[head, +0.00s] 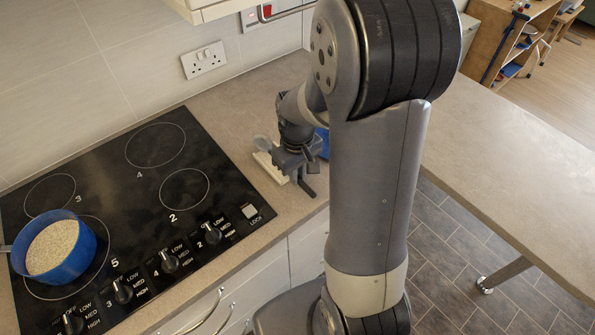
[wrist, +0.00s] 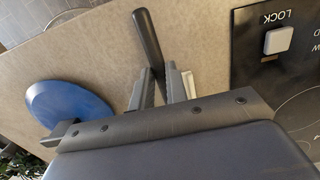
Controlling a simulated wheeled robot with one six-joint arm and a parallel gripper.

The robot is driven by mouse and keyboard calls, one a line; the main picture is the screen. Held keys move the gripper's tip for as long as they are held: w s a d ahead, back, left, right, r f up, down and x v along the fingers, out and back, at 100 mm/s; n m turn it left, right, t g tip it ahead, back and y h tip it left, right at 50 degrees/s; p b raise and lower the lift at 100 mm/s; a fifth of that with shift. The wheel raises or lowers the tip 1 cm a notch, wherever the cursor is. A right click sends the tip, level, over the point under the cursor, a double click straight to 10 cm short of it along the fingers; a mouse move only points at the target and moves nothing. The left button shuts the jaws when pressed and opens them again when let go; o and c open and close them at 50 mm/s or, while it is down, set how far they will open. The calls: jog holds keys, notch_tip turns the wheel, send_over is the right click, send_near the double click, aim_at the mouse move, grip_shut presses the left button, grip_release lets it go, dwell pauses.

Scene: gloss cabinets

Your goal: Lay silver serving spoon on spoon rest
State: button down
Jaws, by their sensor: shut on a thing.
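The silver serving spoon (head: 262,143) shows its pale bowl end just left of my gripper (head: 300,172) in the head view. Its dark handle (wrist: 148,40) stands out between my fingers in the wrist view. My gripper (wrist: 161,80) is shut on this handle, low over the counter beside the hob. A cream slab, seemingly the spoon rest (head: 270,167), lies under and left of my gripper. A pale sliver of it (wrist: 188,82) shows beside one finger. My gripper hides much of the spoon and part of the rest; I cannot tell whether they touch.
A blue rounded object (wrist: 68,112) is on the counter close to my gripper; it partly shows in the head view (head: 323,143). The black hob (head: 130,215) lies left, with a blue pan of grain (head: 62,268). The right counter (head: 510,160) is clear.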

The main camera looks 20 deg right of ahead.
jog(key=shift+f+b, duration=0.35)
jog(key=shift+f, duration=0.15)
jog(key=c, duration=1.3)
grip_release()
notch_tip(320, 180, up, 11)
jog(key=shift+f, duration=0.1)
